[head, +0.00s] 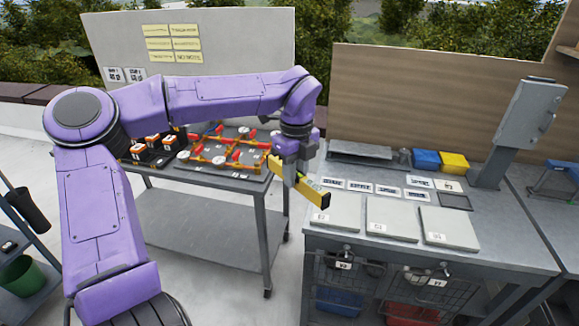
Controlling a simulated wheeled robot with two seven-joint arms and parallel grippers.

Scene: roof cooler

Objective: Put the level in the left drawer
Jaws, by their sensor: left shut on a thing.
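The level (314,193) is a yellow bar with a dark end. My left gripper (291,178) points down and is shut on it, holding it tilted in front of the gap between the two benches. The left drawer (343,283) is a wire basket under the right-hand bench, with a label on its front. It looks pushed in, and something blue shows low in or behind it. A second wire drawer (428,290) is to its right. My right gripper is out of view.
The grey bench (480,262) carries pale square plates (332,213), small label cards, and blue (426,159) and yellow (454,163) bins. A grey box (530,115) on a post stands behind.

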